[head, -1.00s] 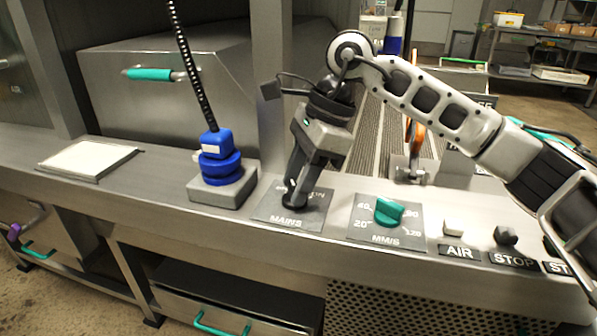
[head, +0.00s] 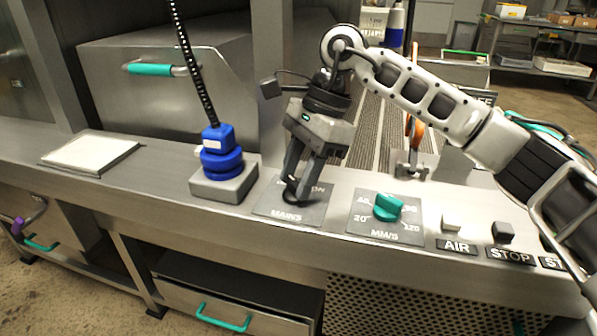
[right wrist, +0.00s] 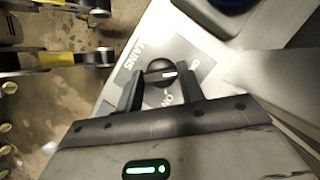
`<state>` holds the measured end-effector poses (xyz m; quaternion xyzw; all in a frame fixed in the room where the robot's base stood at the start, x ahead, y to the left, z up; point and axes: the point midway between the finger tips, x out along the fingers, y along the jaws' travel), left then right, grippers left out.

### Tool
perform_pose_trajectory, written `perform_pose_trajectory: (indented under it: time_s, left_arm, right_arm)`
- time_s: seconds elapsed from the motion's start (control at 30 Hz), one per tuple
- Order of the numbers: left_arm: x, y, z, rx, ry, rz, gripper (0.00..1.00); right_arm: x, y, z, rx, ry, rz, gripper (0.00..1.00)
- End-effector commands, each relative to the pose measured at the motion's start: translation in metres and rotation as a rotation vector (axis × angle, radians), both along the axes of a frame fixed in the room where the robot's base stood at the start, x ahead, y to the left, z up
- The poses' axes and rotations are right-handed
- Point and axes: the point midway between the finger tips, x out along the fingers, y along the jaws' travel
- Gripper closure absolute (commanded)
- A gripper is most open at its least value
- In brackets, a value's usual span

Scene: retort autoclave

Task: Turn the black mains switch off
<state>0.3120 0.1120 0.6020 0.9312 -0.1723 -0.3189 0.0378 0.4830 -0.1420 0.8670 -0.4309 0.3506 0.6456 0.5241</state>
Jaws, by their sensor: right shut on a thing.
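The black mains switch (right wrist: 158,68) is a round knob with a white mark, on a grey plate lettered MAINS (head: 286,214). In the right wrist view the mark points right, towards a lettering partly hidden by a finger; the letters ON show below the knob. My right gripper (head: 293,188) reaches down onto the plate with its fingers on both sides of the knob, shut on it. In the head view the fingers hide most of the knob. My left gripper is not in view.
A blue lamp-like base with a black stem (head: 221,160) stands left of the plate. A green dial (head: 388,207) sits to the right, then the AIR button (head: 451,222) and STOP button (head: 503,231). A pale panel (head: 90,152) lies at the left.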

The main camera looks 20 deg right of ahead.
Motion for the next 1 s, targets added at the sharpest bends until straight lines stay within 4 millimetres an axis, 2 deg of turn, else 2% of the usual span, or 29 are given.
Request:
perform_pose_trajectory:
  time_s: [0.03,0.1,0.47,0.67,1.0]
  left_arm:
    - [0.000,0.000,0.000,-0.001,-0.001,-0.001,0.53]
    - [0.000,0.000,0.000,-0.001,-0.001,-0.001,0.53]
    - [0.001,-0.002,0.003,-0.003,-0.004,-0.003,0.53]
    - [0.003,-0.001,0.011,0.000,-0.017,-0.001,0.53]
    - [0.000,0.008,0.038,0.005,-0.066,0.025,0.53]
  right_arm:
    - [0.001,0.000,0.002,0.000,-0.005,0.001,0.54]
    - [0.001,0.000,0.001,0.000,-0.005,0.000,0.40]
    - [0.001,-0.002,0.006,0.000,-0.003,-0.001,0.40]
    - [0.004,-0.015,0.039,0.001,-0.005,-0.002,0.40]
    - [0.010,-0.045,0.115,0.002,-0.004,-0.002,0.40]
